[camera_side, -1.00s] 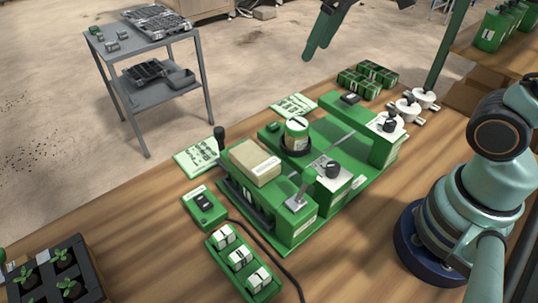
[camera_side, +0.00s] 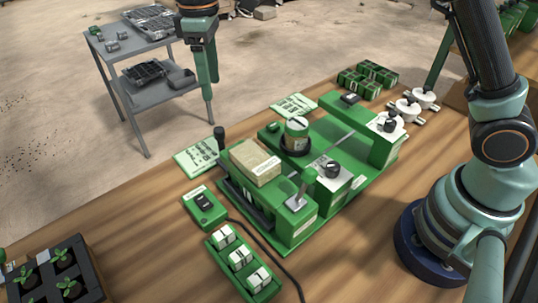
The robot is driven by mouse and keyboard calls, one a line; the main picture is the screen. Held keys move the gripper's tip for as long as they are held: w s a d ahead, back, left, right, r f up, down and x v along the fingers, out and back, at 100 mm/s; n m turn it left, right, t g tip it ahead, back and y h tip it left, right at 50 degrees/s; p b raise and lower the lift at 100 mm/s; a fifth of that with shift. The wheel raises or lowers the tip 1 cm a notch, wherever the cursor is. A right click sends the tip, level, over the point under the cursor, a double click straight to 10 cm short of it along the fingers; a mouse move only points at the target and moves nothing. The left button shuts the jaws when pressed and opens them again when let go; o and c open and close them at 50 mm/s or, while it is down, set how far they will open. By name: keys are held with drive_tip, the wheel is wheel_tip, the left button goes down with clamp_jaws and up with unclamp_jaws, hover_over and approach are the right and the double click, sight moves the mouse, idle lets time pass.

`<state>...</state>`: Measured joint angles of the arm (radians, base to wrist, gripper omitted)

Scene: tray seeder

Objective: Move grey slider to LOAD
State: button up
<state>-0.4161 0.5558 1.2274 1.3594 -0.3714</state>
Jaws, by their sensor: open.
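The green seeder machine (camera_side: 343,205) stands on the wooden bench. At its left end a dark grey knob on a short upright stem (camera_side: 219,134) rises behind a beige box (camera_side: 255,163); this may be the grey slider. A light grey lever (camera_side: 304,187) tilts up from the front block; I cannot tell for certain which part is the slider. The LOAD mark is too small to read. My gripper (camera_side: 209,88) hangs in the air above and left of the machine, fingers down, open and empty, apart from the knob in the picture.
A green switch box (camera_side: 205,208) and a green holder with white blocks (camera_side: 243,266) lie in front, with a black cable. White-green cards (camera_side: 197,156) lie behind. A seedling tray (camera_side: 85,262) is at lower left. A grey cart (camera_side: 150,45) stands beyond the bench.

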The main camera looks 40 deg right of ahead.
sight(219, 129)
wheel_tip(219, 129, down, 12)
drive_tip(key=shift+r, duration=0.25)
idle(0.3)
clamp_jaws()
idle(1.3)
